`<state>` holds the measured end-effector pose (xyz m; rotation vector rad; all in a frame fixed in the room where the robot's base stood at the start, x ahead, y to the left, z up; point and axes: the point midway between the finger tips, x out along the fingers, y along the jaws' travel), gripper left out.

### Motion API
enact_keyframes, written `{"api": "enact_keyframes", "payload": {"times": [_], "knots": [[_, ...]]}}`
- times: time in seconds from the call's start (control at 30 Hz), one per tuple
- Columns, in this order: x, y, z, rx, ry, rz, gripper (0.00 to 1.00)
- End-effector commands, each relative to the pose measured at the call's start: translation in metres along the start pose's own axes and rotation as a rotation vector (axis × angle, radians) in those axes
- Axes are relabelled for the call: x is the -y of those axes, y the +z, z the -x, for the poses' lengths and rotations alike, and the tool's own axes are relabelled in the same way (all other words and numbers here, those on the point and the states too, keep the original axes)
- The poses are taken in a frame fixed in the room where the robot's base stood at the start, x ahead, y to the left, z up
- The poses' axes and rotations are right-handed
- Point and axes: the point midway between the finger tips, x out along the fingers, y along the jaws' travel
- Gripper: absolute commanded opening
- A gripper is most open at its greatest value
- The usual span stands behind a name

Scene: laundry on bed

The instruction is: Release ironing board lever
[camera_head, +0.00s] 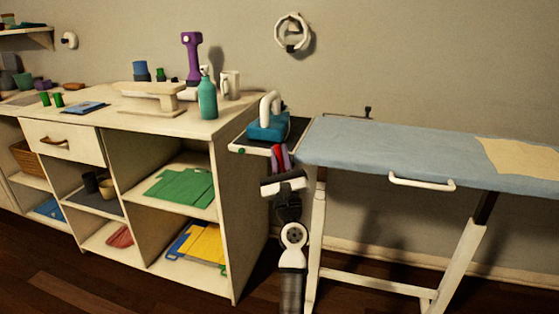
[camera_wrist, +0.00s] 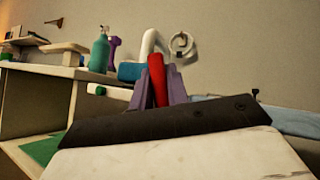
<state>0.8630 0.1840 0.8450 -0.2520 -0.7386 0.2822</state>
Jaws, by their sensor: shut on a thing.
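The ironing board (camera_head: 400,150) stands at the right of the head view, with a light blue cover and white legs. My gripper (camera_head: 279,154) is beside the board's left end, just below the iron rest. Its purple fingers are shut on a red upright lever (camera_wrist: 157,75), which stands between them in the wrist view (camera_wrist: 158,88). The lever's lower end is hidden behind the fingers and the dark gripper body. In the head view the lever shows only as a small red patch between the fingers.
A blue iron (camera_head: 267,127) with a white handle sits on the dark iron rest (camera_head: 298,133). A white shelf unit (camera_head: 240,210) stands close at the left, with a teal spray bottle (camera_head: 207,98) on top. A white handle (camera_head: 422,184) sticks out from the board's front edge.

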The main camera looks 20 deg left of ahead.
Motion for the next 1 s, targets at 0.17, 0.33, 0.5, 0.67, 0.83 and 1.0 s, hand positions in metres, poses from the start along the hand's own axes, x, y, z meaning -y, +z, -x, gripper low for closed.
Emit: {"api": "enact_keyframes", "payload": {"times": [0.17, 0.33, 0.5, 0.67, 0.83, 1.0], "knots": [[0.0006, 0.0005, -0.0009, 0.0, -0.002, -0.004, 0.0], [0.0007, 0.0005, -0.0009, 0.0, -0.002, -0.003, 0.27], [0.0006, 0.0003, -0.0005, 0.0, -0.001, -0.002, 0.38], [0.0005, 0.0001, -0.0003, 0.0, -0.001, -0.001, 0.38], [-0.0005, -0.0016, 0.0013, 0.0, -0.001, -0.001, 0.38], [-0.0033, -0.0066, 0.0062, -0.001, -0.001, 0.0, 0.38]]}}
